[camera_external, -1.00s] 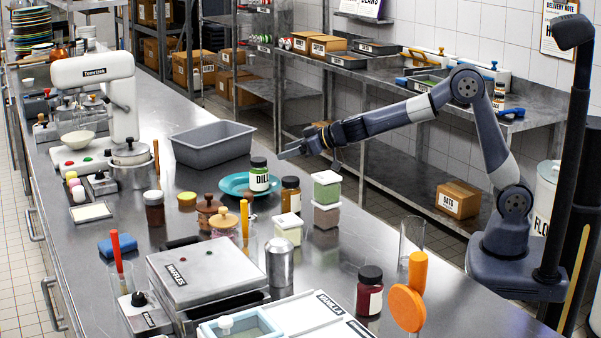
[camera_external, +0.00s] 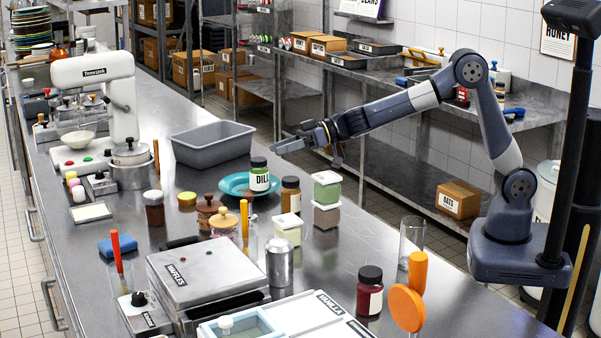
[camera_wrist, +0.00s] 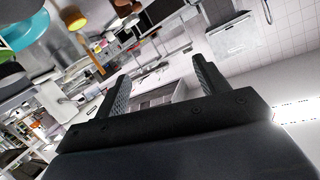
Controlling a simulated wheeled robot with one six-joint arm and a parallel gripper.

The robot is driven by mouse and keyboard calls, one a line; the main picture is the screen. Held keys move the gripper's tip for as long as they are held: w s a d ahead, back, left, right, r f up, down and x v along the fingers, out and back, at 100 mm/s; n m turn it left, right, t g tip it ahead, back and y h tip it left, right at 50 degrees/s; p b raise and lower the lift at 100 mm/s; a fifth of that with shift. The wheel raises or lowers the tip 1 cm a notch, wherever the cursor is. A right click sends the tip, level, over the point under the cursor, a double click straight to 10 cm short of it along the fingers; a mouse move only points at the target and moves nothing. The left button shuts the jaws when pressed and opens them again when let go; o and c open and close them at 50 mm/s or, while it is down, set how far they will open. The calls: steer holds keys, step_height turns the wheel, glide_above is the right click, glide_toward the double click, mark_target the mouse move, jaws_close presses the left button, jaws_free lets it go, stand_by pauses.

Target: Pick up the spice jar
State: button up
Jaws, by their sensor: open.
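My gripper (camera_external: 275,149) is open and empty in the air, just above and to the right of the jar in the external view. The gap between them in depth is hard to judge. In the wrist view the two fingers of my gripper (camera_wrist: 158,88) stand apart with nothing between them.
A grey bin (camera_external: 213,157) lies behind. A dark-lidded red jar (camera_external: 369,291) stands farther forward.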

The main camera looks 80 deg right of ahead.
steer(key=s+a+n+g+y+p, duration=0.1)
steer(key=s+a+n+g+y, duration=0.15)
steer(key=s+a, duration=0.45)
steer(key=s+a+n+g+y, duration=0.2)
steer(key=s+a+n, duration=0.15)
steer(key=a, duration=0.85)
steer(key=n+g+p, duration=0.1)
steer(key=n+g, duration=0.4)
steer(key=n, duration=0.1)
glide_above(371, 271)
steer(key=d, duration=0.3)
step_height(371, 271, down, 3)
steer(key=shift+g+y, duration=0.25)
steer(key=shift+y, duration=0.1)
steer(key=f+b, duration=0.1)
steer(key=f, duration=0.1)
steer(key=f+b, duration=0.1)
steer(key=f, duration=0.2)
steer(key=f+b, duration=0.1)
steer(key=f, duration=0.2)
steer(key=shift+s+a+f, duration=0.1)
steer(key=shift+s+a, duration=0.1)
steer(key=shift+s, duration=0.15)
steer(key=shift+x, duration=1)
steer(key=shift+w+a, duration=0.15)
steer(key=shift+a, duration=0.3)
steer(key=shift+c, duration=0.4)
steer(key=c, duration=1.1)
steer(key=shift+c, duration=0.2)
